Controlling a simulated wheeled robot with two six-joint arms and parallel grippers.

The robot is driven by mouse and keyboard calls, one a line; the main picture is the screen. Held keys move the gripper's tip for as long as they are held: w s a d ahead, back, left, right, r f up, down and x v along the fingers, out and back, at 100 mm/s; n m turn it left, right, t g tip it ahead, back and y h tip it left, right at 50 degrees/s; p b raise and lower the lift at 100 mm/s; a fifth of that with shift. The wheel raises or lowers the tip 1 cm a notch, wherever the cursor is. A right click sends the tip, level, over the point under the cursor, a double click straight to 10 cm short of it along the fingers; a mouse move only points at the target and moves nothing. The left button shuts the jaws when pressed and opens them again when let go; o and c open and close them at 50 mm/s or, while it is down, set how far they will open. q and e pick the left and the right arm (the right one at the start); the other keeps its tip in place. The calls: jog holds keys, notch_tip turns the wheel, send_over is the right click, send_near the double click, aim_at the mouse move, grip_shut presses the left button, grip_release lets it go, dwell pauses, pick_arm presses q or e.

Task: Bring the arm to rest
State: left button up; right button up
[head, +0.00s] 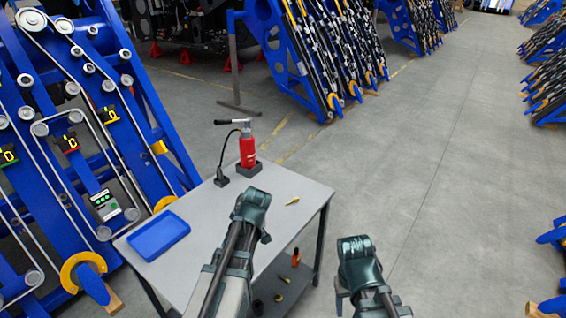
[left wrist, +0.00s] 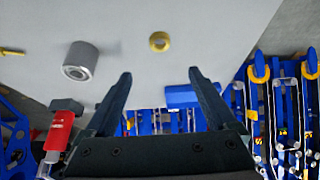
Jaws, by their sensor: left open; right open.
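My left arm reaches over the grey table (head: 200,215) in the head view, and its wrist hides its fingers there. In the left wrist view my left gripper (left wrist: 160,74) is open, with nothing between its two dark fingers. My right gripper (head: 342,287) hangs to the right of the table, over the floor, mostly hidden by its own wrist. It is open, and I see nothing held in it.
The left wrist view shows a grey cylinder (left wrist: 80,62) and a yellow ring (left wrist: 159,41).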

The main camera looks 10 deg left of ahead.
pick_arm(q)
jog(key=s+d+m+h, duration=0.1)
jog(key=s+d+m, duration=0.3)
jog(key=d, duration=0.4)
jog(key=s+d+f+m+g+h, duration=0.1)
jog(key=s+d+m, duration=0.4)
jog(key=d+m, duration=0.2)
jog(key=s+d+f+m+g+h, duration=0.1)
jog(key=s+d+m, duration=0.4)
jog(key=d, duration=0.4)
jog(key=shift+d+m+h, duration=0.2)
jog(key=shift+m+h, duration=0.2)
jog(key=shift+m, duration=0.3)
jog(key=shift+f, duration=0.1)
